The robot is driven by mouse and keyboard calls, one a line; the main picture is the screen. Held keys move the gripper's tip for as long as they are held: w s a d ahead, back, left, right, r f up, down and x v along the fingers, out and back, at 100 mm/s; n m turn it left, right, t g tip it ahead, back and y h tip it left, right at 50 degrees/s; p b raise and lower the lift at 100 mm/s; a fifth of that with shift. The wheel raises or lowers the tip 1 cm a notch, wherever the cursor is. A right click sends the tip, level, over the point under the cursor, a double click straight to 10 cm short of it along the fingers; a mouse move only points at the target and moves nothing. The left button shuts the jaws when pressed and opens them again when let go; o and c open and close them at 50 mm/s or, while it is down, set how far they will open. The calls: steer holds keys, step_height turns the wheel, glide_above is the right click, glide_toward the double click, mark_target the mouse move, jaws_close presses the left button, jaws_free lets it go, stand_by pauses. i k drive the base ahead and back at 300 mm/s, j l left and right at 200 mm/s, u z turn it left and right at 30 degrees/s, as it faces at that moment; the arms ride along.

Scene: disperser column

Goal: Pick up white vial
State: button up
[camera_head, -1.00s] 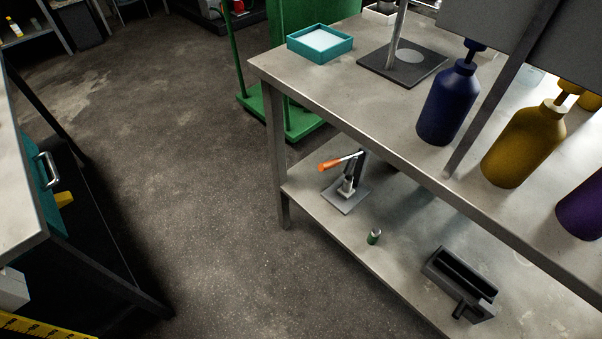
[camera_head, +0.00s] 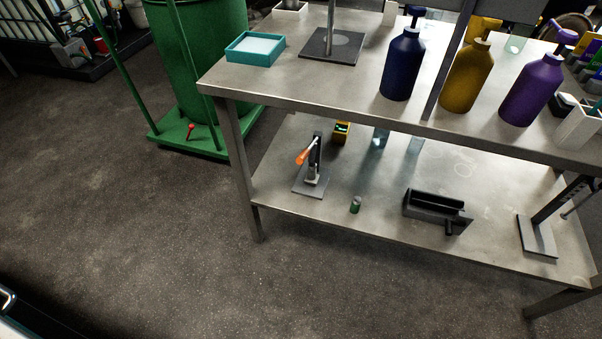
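I cannot make out a white vial for certain. A small green cylinder with a pale top (camera_head: 355,205) stands upright on the lower shelf (camera_head: 300,217) of the metal workbench, near its front edge. A teal tray (camera_head: 243,60) with a white surface inside sits at the left end of the upper top; no separate vial can be told in it. My gripper is not in view.
Blue (camera_head: 403,68), yellow (camera_head: 466,80) and purple (camera_head: 533,92) pump bottles stand on the upper top. An orange-handled press (camera_head: 312,170) and a black trough (camera_head: 436,212) sit on the lower shelf. A green drum (camera_head: 200,60) stands behind left. Floor in front is clear.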

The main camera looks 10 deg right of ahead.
mark_target(312, 167)
steer(key=i+j, duration=0.15)
steer(key=i, duration=0.25)
steer(key=i+j+u, duration=0.1)
steer(key=i, duration=0.3)
steer(key=i+j, duration=0.2)
steer(key=i, duration=0.2)
